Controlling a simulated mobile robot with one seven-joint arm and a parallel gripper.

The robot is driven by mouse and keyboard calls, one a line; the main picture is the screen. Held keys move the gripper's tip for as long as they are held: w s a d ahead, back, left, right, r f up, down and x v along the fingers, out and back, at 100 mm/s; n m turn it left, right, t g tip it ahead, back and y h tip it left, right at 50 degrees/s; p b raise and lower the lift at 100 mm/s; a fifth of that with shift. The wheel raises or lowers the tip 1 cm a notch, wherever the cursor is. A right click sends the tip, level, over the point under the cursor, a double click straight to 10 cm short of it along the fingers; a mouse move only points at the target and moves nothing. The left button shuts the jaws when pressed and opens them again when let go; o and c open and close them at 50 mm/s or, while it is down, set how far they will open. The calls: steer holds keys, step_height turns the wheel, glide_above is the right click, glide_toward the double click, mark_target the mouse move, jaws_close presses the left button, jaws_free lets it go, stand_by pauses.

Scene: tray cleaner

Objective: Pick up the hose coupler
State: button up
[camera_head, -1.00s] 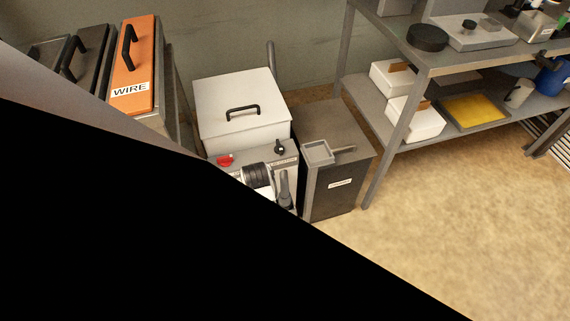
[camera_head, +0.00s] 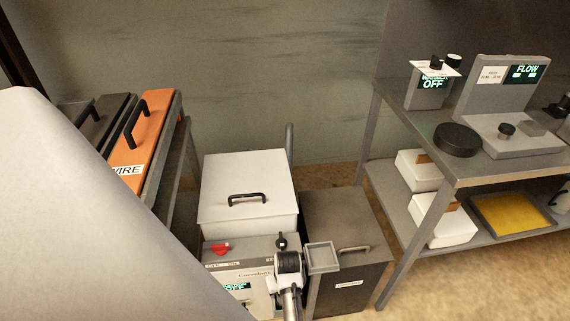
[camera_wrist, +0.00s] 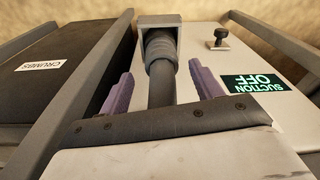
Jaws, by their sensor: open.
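The hose coupler (camera_head: 288,263) appears as a dark ribbed cylinder at the front right of the white suction unit (camera_head: 222,262) in the head view. A grey square-mouthed piece (camera_head: 321,257) is beside it. In the wrist view the ribbed coupler (camera_wrist: 161,50) stands at the centre, with a dark stem below it. My gripper (camera_wrist: 160,82) is open there, one purple finger on each side of the stem. I cannot tell whether either finger touches it. A dark screwed plate across the foreground hides the lower stem.
The dark crumbs bin (camera_head: 345,225) stands close on the right. The lidded white box (camera_head: 247,187) is behind the suction unit. The orange WIRE lid (camera_head: 145,125) is at left. A metal shelf table (camera_head: 480,160) is at right.

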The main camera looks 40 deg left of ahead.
steer(key=f, duration=0.4)
steer(key=shift+a+f, duration=0.25)
steer(key=shift+c, duration=0.3)
steer(key=c, duration=1.1)
steer(key=shift+r, duration=0.15)
